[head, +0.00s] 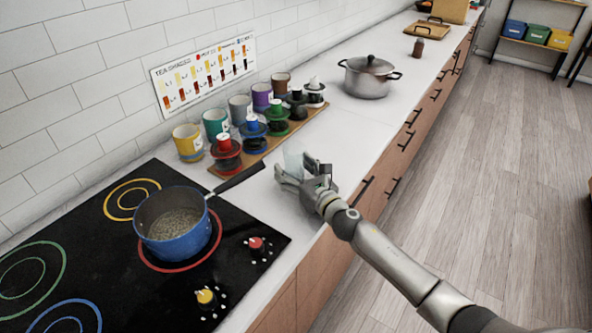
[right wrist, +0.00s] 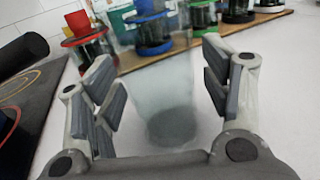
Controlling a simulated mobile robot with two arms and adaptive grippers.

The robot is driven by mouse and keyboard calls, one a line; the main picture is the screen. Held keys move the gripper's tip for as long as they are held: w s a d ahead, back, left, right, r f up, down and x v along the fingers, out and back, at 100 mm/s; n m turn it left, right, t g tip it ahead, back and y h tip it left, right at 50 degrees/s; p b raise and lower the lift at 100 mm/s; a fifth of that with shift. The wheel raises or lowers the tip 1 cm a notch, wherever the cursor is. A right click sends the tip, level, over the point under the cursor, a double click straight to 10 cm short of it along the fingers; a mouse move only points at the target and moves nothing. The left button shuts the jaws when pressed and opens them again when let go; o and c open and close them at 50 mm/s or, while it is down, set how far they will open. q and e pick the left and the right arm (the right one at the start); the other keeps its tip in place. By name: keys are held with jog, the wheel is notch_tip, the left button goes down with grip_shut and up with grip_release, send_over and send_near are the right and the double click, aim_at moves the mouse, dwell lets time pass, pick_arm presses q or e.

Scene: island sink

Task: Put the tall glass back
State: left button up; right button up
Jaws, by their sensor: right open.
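A tall clear glass (right wrist: 165,100) stands upright on the white counter in the right wrist view. My right gripper (right wrist: 160,88) is open, with one finger on each side of the glass and a visible gap on both sides. In the head view the right gripper (head: 306,172) is over the counter, just right of the stove, and the pale glass (head: 294,160) shows faintly at its fingers, partly hidden by them. My left gripper is not in view.
A wooden board (head: 262,152) with several mugs and lidded jars stands behind the glass. A blue pot (head: 172,228) sits on the stove (head: 100,262), its dark handle pointing toward the gripper. A steel pot (head: 368,78) stands farther along. The counter (head: 352,130) between is clear.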

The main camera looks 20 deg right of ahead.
jog(key=shift+r, duration=0.15)
jog(key=shift+s+d, duration=0.1)
jog(key=shift+s, duration=0.1)
jog(key=b+v, duration=0.1)
jog(key=v, duration=0.9)
jog(key=shift+v, duration=0.8)
